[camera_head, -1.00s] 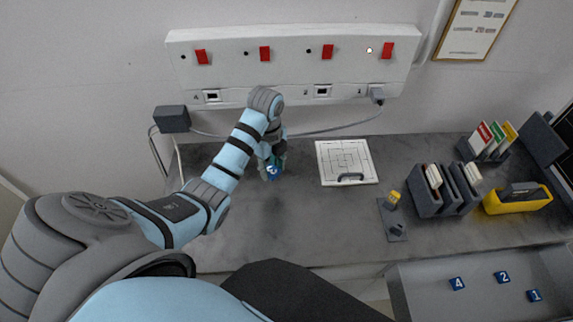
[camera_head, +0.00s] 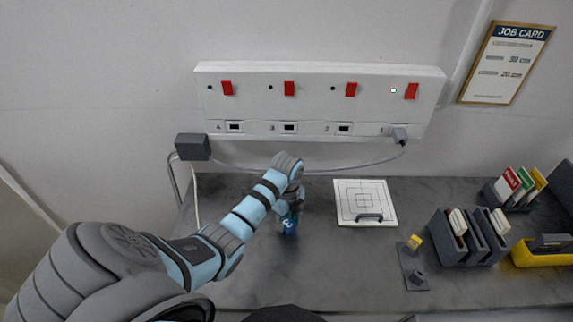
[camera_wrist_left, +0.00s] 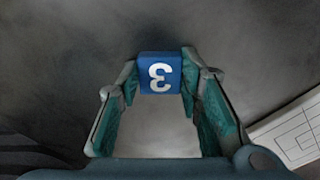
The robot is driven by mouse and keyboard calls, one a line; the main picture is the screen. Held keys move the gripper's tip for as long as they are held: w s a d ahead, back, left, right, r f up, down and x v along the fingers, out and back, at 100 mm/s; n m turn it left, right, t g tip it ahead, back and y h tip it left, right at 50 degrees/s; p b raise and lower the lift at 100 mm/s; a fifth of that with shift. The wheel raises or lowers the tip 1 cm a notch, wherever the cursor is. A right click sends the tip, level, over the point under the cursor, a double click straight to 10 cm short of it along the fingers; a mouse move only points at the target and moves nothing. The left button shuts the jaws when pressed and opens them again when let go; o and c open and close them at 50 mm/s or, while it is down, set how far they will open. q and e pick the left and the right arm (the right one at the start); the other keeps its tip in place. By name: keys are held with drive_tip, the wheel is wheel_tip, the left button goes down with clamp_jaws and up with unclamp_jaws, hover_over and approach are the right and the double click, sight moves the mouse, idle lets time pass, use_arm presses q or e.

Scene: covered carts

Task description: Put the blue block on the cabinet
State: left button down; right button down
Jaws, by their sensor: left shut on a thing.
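The blue block (camera_head: 289,227) with a white 3 is at the tip of my left gripper (camera_head: 288,211), over the left part of the grey work surface (camera_head: 330,275), which looks like the cabinet top. In the left wrist view, the block (camera_wrist_left: 160,66) sits between the two fingertips, and the gripper (camera_wrist_left: 159,80) is shut on it. The number shows reversed and upside down there. I cannot tell whether the block touches the surface. My right gripper is not in view.
A white panel (camera_head: 375,198) with a handle lies to the right. A switch panel (camera_head: 320,105) is on the wall behind. Surface in front is clear.

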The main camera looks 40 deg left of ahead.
sight(287, 223)
use_arm(q)
drive_tip(key=c, duration=1.1)
unclamp_jaws()
wheel_tip(287, 223, up, 8)
drive_tip(key=shift+p, duration=0.6)
